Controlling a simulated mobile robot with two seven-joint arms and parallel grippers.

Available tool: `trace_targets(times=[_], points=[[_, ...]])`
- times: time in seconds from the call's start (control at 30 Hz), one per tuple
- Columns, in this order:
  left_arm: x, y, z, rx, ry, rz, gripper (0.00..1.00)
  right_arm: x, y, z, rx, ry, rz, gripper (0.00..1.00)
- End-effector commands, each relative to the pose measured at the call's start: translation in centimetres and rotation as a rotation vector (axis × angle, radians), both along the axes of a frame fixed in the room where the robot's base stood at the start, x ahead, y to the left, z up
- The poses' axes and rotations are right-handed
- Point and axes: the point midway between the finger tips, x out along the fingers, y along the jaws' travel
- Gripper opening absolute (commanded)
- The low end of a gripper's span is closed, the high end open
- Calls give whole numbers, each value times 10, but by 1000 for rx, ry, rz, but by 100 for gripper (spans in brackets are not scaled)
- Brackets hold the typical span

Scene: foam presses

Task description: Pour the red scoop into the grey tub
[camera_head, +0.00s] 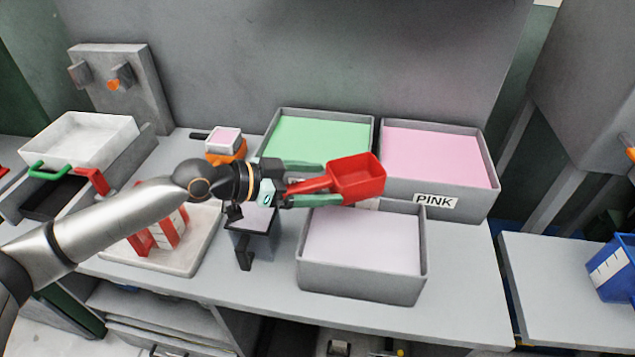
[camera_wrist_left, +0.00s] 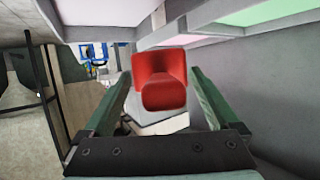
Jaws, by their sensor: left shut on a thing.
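My left gripper (camera_head: 322,186) is shut on the handle of the red scoop (camera_head: 360,179) and holds it in the air. The scoop looks about level, with its open top facing up; I see only red inside it, and its floor is hard to make out. It also shows beyond the fingers in the left wrist view (camera_wrist_left: 162,80). Below it on the bench stands a grey tub (camera_head: 360,283) with pale lilac-white contents; the scoop appears over its back edge. Two more grey tubs stand behind, one with green contents (camera_head: 320,139) and one labelled PINK (camera_head: 430,202). My right gripper is out of view.
A small dark stand (camera_head: 255,243) is left of the front tub. A white tray (camera_head: 185,258) with a red and white item lies further left. A small container with pink contents (camera_head: 223,139) stands behind. A blue bin (camera_head: 615,268) is far right, across a gap.

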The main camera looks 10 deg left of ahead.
Motion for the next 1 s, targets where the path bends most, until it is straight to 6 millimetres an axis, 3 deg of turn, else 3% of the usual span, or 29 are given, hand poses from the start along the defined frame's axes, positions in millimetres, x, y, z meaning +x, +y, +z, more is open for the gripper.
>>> trace_targets(times=[0.37, 0.73, 1.0], points=[[0, 0, 2, -5, 3, 0, 0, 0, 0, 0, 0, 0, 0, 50], [0, 0, 29, -5, 1, -1, 0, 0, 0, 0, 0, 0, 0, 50], [0, 0, 32, -5, 2, 0, 0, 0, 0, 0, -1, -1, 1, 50]])
